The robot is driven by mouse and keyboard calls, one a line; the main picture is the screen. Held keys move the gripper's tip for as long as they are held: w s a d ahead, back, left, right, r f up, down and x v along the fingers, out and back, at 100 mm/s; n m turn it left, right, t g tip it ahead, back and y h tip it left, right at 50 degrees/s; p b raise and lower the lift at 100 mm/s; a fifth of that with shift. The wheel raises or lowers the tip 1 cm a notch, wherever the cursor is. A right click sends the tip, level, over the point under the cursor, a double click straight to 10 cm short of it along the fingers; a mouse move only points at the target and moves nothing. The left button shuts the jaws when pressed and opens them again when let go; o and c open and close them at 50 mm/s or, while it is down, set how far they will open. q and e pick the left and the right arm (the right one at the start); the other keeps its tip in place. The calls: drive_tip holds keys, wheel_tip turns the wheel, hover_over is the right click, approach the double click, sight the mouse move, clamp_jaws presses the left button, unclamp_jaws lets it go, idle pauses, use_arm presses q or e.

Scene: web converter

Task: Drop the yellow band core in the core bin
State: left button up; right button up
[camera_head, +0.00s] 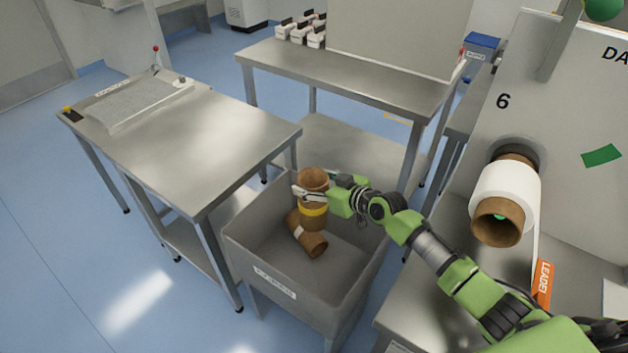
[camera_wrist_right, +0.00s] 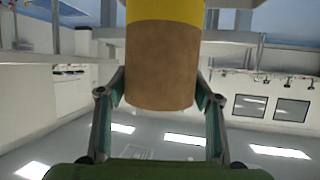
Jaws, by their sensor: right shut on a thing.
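The yellow band core (camera_head: 313,188) is a brown cardboard tube with a yellow band round its lower part. It is upright over the core bin (camera_head: 253,244), a grey open-topped bin with a label on its front. My right gripper (camera_head: 311,192) is shut on the core near its top. In the right wrist view the core (camera_wrist_right: 161,65) stands between the two fingers (camera_wrist_right: 162,95), with the yellow band at the top edge. Another brown core (camera_head: 306,236), with a white band, lies tilted in the bin. My left gripper is not in view.
A steel table (camera_head: 215,150) stands left of the bin, and another steel table (camera_head: 350,80) stands behind it. At the right, a machine panel marked 6 carries a white roll (camera_head: 508,190) on a brown core. Blue floor is open at the left.

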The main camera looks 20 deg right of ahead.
wheel_tip(320, 180, down, 4)
drive_tip(key=b, duration=0.3)
drive_tip(key=shift+d+f, duration=0.1)
drive_tip(key=shift+f, duration=0.15)
drive_tip(key=o, duration=1.6)
drive_tip(key=shift+s, duration=0.1)
drive_tip(key=shift+o, duration=0.4)
drive_tip(key=shift+s, duration=0.1)
drive_tip(key=v, duration=1.1)
drive_tip(key=shift+s+d+r, duration=0.15)
drive_tip(key=shift+s+d, duration=0.15)
